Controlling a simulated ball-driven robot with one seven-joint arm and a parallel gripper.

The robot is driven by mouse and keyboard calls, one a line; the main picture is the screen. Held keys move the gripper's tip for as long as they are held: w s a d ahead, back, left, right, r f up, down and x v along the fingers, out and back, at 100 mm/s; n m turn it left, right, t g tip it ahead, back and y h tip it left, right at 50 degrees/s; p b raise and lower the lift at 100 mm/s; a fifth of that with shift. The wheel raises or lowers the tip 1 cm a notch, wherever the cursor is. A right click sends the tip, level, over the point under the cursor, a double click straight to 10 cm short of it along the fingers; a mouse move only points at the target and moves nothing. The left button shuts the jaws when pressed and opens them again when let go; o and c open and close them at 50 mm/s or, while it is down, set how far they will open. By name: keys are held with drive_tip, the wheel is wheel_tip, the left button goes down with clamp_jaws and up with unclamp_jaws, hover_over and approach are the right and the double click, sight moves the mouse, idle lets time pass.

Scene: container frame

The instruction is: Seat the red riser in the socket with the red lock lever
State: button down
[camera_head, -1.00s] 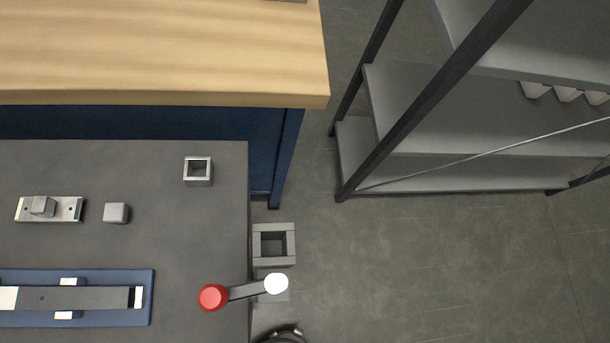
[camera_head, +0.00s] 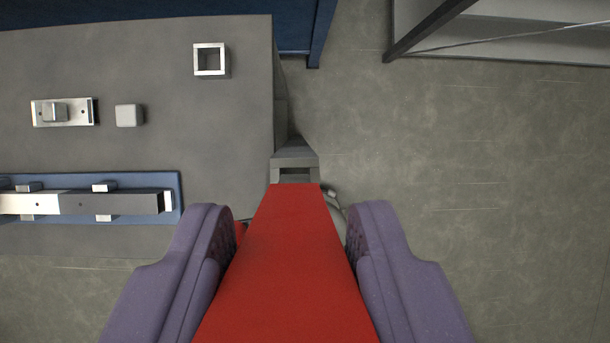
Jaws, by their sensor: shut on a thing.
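My gripper (camera_head: 290,228) has two purple fingers and is shut on the red riser (camera_head: 288,275), a long red bar in the lower middle. The riser's far end reaches up to the grey square socket (camera_head: 294,160) at the bench's right edge. The riser's end overlaps the socket's near rim in this view. I cannot tell whether it touches the socket or is above it. The red lock lever is mostly hidden behind the riser and left finger; a sliver of red (camera_head: 240,229) shows there.
On the grey bench top (camera_head: 150,60) stand a small open square socket (camera_head: 211,61), a grey block (camera_head: 129,115), a metal plate with a block (camera_head: 64,111) and a blue tray (camera_head: 172,185) with a bar. Open floor lies to the right; a shelf (camera_head: 510,30) stands at upper right.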

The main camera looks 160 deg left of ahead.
drive_tip(key=shift+w+f, duration=0.1)
drive_tip(key=shift+f, duration=0.65)
